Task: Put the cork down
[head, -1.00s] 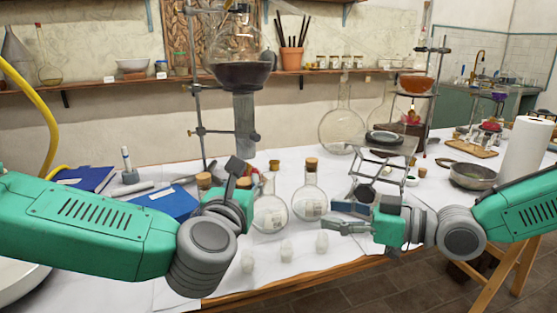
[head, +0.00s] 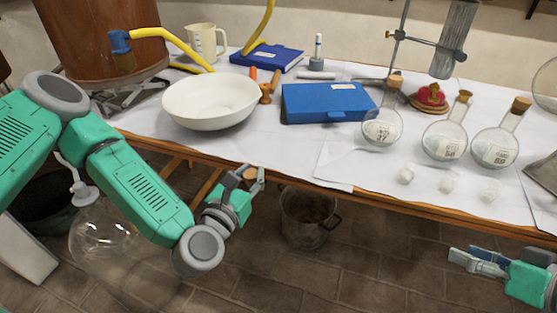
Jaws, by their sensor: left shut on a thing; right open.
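My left gripper (head: 252,179) is shut on a small tan cork (head: 249,174), partly hidden by the fingers. My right gripper (head: 476,262) is open and empty, at the lower right, in front of the table's edge. Three round glass flasks (head: 382,127) (head: 444,141) (head: 494,148) with corks in their necks stand on the right part of the white-covered table (head: 265,145).
A white bowl (head: 212,108) and a blue case (head: 325,103) stand on the table. Small clear pieces (head: 448,184) lie before the flasks. A metal pot (head: 308,220) stands on the floor below. Bare cloth shows between the bowl and flasks.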

